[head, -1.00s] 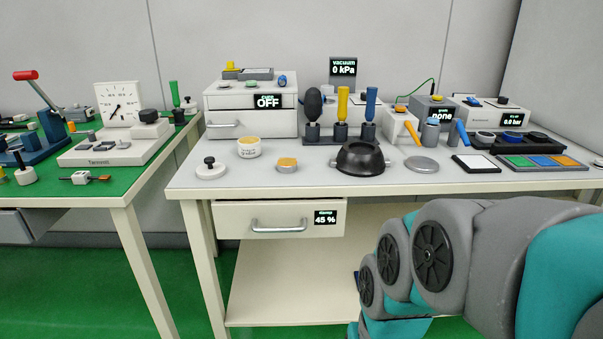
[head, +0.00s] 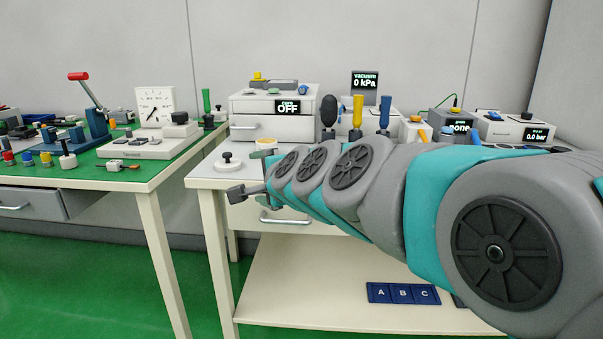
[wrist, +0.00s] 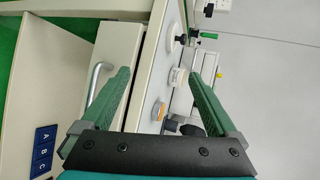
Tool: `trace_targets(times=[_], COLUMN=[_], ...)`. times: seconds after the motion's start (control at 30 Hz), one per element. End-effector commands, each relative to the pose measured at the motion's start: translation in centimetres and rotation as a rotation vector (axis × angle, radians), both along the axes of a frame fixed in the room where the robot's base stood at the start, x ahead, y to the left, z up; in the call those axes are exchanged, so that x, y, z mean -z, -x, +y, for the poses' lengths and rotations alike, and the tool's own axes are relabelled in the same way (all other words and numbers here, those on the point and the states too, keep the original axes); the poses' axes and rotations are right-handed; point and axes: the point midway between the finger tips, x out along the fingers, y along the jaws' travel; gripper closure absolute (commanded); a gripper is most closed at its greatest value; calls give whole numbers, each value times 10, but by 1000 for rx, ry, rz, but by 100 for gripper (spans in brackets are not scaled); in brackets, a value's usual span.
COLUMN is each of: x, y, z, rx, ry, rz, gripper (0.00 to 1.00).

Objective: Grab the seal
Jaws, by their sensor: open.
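I cannot single out the seal for certain in these views. My gripper (wrist: 158,72) is open and empty. In the wrist view, its two green fingers are spread over the near edge of the white bench. Between and beyond them are a white disc with a black knob (wrist: 182,38), a white jar with a yellow top (wrist: 177,77) and a low orange-topped tin (wrist: 158,112). In the head view, the disc with the black knob (head: 228,162) and part of the jar (head: 267,144) show. My arm hides most of the benchtop to their right.
A drawer handle (wrist: 98,85) lies below the bench edge. A white drawer box (head: 262,128) and upright tools (head: 357,112) stand behind. A green-topped table (head: 110,172) stands at left, past a gap. A blue A-B-C tray (head: 402,293) lies on the lower shelf.

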Motion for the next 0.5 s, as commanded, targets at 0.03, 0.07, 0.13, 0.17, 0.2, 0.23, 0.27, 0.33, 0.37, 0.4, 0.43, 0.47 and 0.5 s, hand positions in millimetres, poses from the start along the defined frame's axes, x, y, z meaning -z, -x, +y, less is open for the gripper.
trace_targets(times=[0.03, 0.07, 0.13, 0.17, 0.2, 0.23, 0.27, 0.33, 0.37, 0.4, 0.43, 0.47, 0.5], x=[-10, -19, -43, -48, -54, -59, -63, -63, -61, -58, -55, -49, -39], y=[-17, -27, -47, -55, -64, -71, -76, -87, -90, -93, -95, -95, -95], z=[13, 17, 21, 23, 23, 21, 19, 16, 12, 8, 5, 2, -1], rx=[63, 107, 213, 258, 318, 366, 413, 524, 575, 640, 689, 741, 807], ry=[-120, -197, -381, -457, -557, -634, -710, -879, -950, -1045, -1112, -1175, -1250], rz=[-13, -20, -39, -39, -39, -42, -44, -40, -41, -41, -39, -40, -40], gripper=[6, 6, 6, 6, 6, 6, 6, 6, 6, 6, 6, 6, 6])
